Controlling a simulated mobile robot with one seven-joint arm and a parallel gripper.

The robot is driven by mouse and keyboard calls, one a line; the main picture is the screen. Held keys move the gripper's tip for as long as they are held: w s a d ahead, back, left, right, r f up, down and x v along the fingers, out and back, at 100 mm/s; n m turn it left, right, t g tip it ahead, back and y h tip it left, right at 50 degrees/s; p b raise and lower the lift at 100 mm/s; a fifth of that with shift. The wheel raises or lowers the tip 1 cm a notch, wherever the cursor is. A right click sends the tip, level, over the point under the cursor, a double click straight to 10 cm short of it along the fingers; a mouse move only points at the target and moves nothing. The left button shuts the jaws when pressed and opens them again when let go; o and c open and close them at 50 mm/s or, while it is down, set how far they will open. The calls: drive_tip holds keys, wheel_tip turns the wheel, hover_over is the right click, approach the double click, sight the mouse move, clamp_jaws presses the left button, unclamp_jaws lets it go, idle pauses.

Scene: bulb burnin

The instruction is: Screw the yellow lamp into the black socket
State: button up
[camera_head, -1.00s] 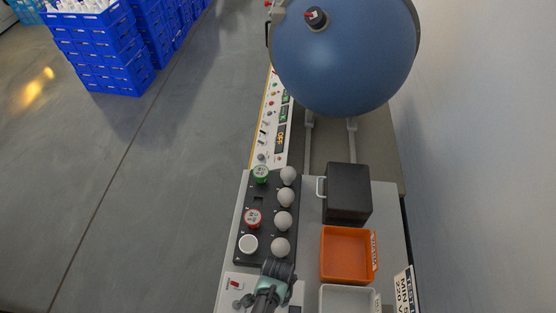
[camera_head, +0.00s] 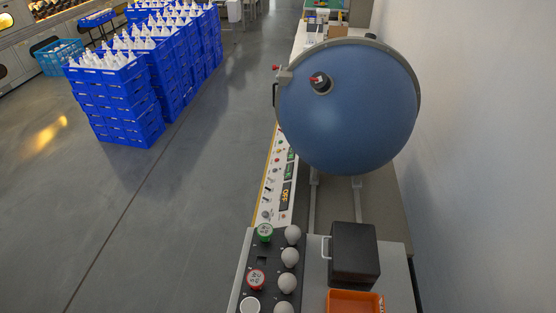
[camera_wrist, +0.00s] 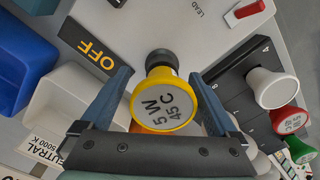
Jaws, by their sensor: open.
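The yellow lamp (camera_wrist: 164,101) shows in the wrist view, with a yellow rim and a pale face marked "5 W 45 C". The black socket (camera_wrist: 159,57) shows just beyond the lamp's top edge, mostly hidden by it. The lamp appears to stand at the socket, but I cannot tell how deep it sits. My gripper (camera_wrist: 158,78) is open, with one finger on each side of the lamp. A gap shows at the left finger; the right finger is very close to the rim, and contact there is unclear. The head view does not show the gripper, yellow lamp or black socket.
A black rack (camera_wrist: 239,93) holds white (camera_wrist: 272,88), red (camera_wrist: 285,118) and green (camera_wrist: 299,150) lamps at right. A panel reads "OFF" (camera_wrist: 99,55), near a red switch (camera_wrist: 249,9). A black box (camera_head: 354,252) and orange tray (camera_head: 352,302) stand beside the rack, below a blue sphere (camera_head: 347,115).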

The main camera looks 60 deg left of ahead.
drive_tip(key=n, duration=0.5)
drive_tip(key=shift+w+r, duration=0.1)
drive_tip(key=shift+w, duration=0.1)
drive_tip(key=n, duration=0.5)
drive_tip(key=shift+w+d+p, duration=0.1)
drive_tip(key=shift+w+p, duration=0.1)
drive_tip(key=shift+p, duration=0.2)
drive_tip(key=n, duration=0.5)
drive_tip(key=shift+w, duration=0.2)
drive_tip(key=n, duration=0.5)
drive_tip(key=shift+w+p, duration=0.2)
drive_tip(key=shift+p, duration=0.1)
drive_tip(key=shift+c, duration=0.4)
